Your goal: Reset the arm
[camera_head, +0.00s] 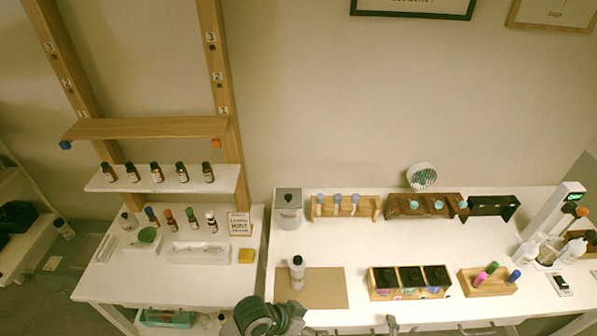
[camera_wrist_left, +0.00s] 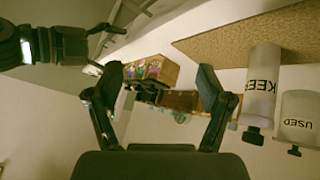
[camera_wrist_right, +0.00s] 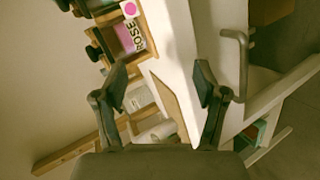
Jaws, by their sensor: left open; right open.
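My left gripper (camera_wrist_left: 158,88) is open in the left wrist view, with nothing between its fingers. My right gripper (camera_wrist_right: 160,80) is open and empty in the right wrist view. In the head view, a dark arm part of mine (camera_head: 262,316) shows at the bottom edge, in front of the white table (camera_head: 385,240). A bottle labelled KEEP (camera_wrist_left: 262,85) and a canister labelled USED (camera_wrist_left: 299,118) appear upside down in the left wrist view. The bottle (camera_head: 297,272) stands at the left of a brown mat (camera_head: 325,288), apart from my grippers.
A three-compartment box (camera_head: 410,293) and a wooden box with coloured bottles (camera_head: 488,281) stand on the table's right. Wooden racks (camera_head: 345,208) line its back. A shelf unit (camera_head: 150,127) with bottle rows stands left. A ROSE label (camera_wrist_right: 138,37) shows in the right wrist view.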

